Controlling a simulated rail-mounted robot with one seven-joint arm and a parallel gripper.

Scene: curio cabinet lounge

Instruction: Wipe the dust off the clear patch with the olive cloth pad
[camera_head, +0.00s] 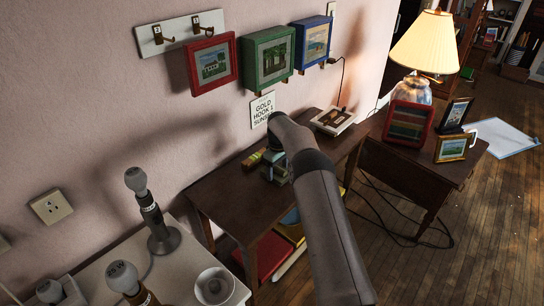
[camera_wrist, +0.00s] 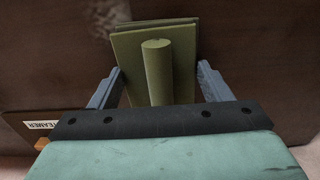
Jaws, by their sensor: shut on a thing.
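The olive cloth pad (camera_wrist: 126,52) is a flat layered block with a round upright handle, seen in the wrist view. My gripper (camera_wrist: 159,70) is shut on it, one grey finger at each side. In the wrist view the pad is over a dark brown wood surface; I cannot tell whether it touches it. A pale speckled dust patch (camera_wrist: 106,13) shows on the wood just beyond the pad, at the top edge, partly cut off. In the head view my gripper (camera_head: 274,168) is over the dark wood table (camera_head: 232,197), and my arm hides much of that area.
Near the gripper lie small coloured blocks or books (camera_head: 252,159). A white framed item (camera_head: 332,120) lies at the table's right end. Framed pictures (camera_head: 267,57) and a sign (camera_head: 262,108) are on the wall behind. A "STEAMER" label (camera_wrist: 41,125) shows in the wrist view.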

